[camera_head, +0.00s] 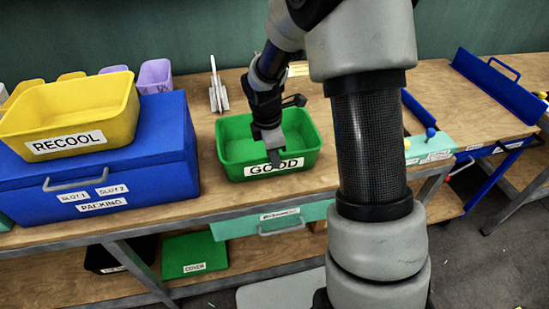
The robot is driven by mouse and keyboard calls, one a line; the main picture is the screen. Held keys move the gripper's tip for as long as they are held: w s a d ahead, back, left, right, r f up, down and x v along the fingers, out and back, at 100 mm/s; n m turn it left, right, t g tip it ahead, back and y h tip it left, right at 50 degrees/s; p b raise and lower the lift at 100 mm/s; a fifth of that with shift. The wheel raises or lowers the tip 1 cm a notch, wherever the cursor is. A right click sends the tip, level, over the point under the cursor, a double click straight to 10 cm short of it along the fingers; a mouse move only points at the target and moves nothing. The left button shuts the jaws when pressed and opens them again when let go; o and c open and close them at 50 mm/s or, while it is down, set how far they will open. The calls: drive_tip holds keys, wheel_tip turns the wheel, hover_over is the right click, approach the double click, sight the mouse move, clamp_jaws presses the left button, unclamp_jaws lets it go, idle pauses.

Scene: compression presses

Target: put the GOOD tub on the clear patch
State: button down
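The GOOD tub (234,152) is a green open tub with a white label on its front wall, standing upright on the wooden bench. My gripper (274,157) points down at the tub's front wall, and a dark fingertip overlaps the top of the label. I cannot tell whether its fingers are around the rim, touching it or apart from it. The tub's visible inside looks empty. No marked clear patch stands out; bare bench top (440,92) shows right of my arm, which hides part of the bench.
A yellow RECOOL tub (113,109) sits on a blue PACKING box (150,160) at left. Small yellow and purple tubs (155,76) stand behind. A grey upright part (217,92) stands behind the green tub. A blue panel with a handle (490,80) edges the right end.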

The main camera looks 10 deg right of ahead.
drive_tip(key=shift+f, duration=0.1)
drive_tip(key=c, duration=2)
unclamp_jaws()
